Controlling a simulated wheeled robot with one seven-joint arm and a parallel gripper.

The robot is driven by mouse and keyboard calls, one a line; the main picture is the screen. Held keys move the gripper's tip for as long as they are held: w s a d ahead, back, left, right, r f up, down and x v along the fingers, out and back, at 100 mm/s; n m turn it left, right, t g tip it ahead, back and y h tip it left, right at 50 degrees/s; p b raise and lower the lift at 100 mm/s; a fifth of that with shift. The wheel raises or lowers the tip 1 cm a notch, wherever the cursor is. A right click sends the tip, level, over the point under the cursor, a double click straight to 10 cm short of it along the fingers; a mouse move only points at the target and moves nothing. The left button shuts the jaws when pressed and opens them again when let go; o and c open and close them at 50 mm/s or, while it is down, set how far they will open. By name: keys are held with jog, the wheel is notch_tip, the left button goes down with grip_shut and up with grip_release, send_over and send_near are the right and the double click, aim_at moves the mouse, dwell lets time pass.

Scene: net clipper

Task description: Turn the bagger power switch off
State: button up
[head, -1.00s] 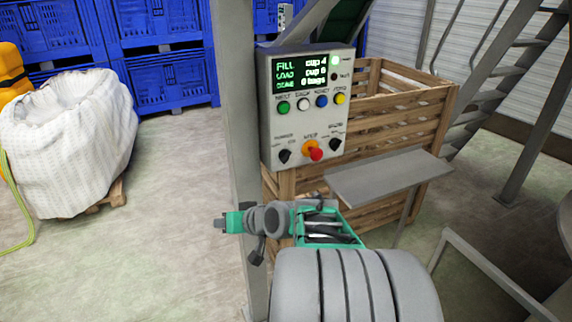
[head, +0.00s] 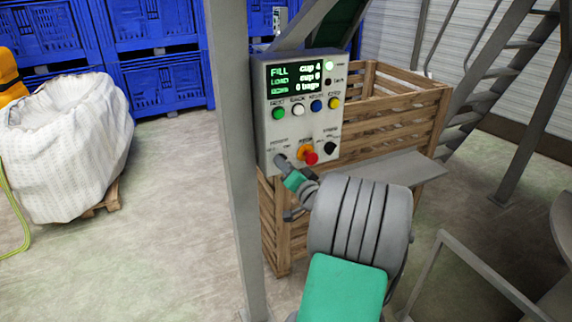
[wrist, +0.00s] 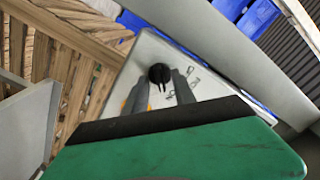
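The control panel (head: 297,90) is a light grey box on a post, with a lit display, a row of coloured buttons and lower switches. My gripper (head: 281,160) is at its lower left corner and hides the lower left black knob in the head view. In the wrist view a black knob (wrist: 160,73) lies just beyond the tips of my gripper (wrist: 161,80), between its two spread fingers. I cannot tell whether they touch it. The knob labels are too blurred to read.
A red emergency button (head: 310,158) on an orange-yellow base and another black knob (head: 330,149) lie to the right on the panel. A grey shelf (head: 385,177) and a wooden crate (head: 400,125) stand close by. The grey post (head: 232,150) is just left.

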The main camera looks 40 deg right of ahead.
jog(key=shift+c, duration=0.3)
grip_shut()
jog(key=shift+f+b, duration=0.1)
jog(key=shift+b, duration=0.35)
jog(key=n+b, duration=1.7)
jog(key=b, duration=1.5)
jog(key=shift+a+n, duration=0.1)
jog(key=shift+n, duration=0.3)
